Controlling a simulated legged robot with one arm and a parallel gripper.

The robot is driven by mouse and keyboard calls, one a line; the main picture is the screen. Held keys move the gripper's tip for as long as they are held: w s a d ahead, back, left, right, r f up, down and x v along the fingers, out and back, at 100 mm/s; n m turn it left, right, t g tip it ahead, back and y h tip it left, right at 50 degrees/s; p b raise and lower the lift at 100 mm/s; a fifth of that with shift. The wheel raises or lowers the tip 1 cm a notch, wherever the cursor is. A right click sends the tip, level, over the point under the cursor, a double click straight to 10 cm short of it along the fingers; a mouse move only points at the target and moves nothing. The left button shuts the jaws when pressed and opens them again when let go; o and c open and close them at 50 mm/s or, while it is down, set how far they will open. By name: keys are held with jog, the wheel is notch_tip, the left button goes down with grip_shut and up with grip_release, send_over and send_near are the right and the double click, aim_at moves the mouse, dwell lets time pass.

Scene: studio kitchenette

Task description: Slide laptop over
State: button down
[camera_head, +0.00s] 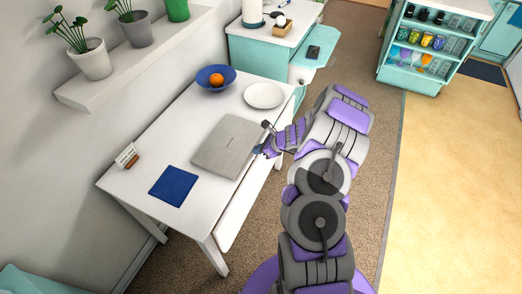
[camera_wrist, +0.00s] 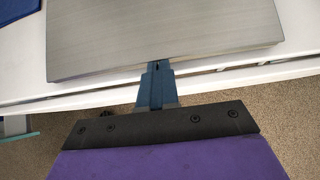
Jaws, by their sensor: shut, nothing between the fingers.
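A closed grey laptop (camera_head: 229,146) lies flat on the white table (camera_head: 142,178), near its front edge. In the wrist view the laptop (camera_wrist: 160,35) fills the upper part, with its near edge facing me. My gripper (camera_head: 262,148) is at the right side of the laptop in the head view, over the table's edge. In the wrist view my gripper (camera_wrist: 157,66) is shut with nothing held, its blue fingertips at the laptop's near edge. I cannot tell whether they touch it.
A blue cloth (camera_head: 173,186) and a small card stand (camera_head: 127,156) lie left of the laptop. A white plate (camera_head: 264,95) and a blue bowl (camera_head: 216,80) with an orange fruit (camera_head: 216,79) stand behind it. A shelf with potted plants (camera_head: 90,59) hangs on the wall.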

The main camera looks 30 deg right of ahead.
aim_at(233, 143)
jog(key=w+a+p, duration=0.1)
jog(key=w+a, duration=0.2)
jog(key=w+a+p, duration=0.1)
jog(key=w+a, duration=0.2)
jog(key=w, duration=0.1)
jog(key=w+a, duration=0.3)
jog(key=shift+w+p, duration=0.35)
jog(key=shift+p, duration=0.05)
jog(key=shift+f, duration=0.1)
jog(key=shift+s+d+f, duration=0.1)
jog(key=shift+s+d, duration=0.2)
jog(key=shift+d, duration=0.05)
jog(key=shift+s+d, duration=0.85)
jog(key=shift+s, duration=0.25)
jog(key=p+v, duration=0.1)
jog(key=v, duration=0.4)
jog(key=p+v, duration=0.2)
jog(key=v, duration=0.3)
jog(key=shift+w+d, duration=0.2)
jog(key=shift+d, duration=0.05)
jog(key=shift+s, duration=0.25)
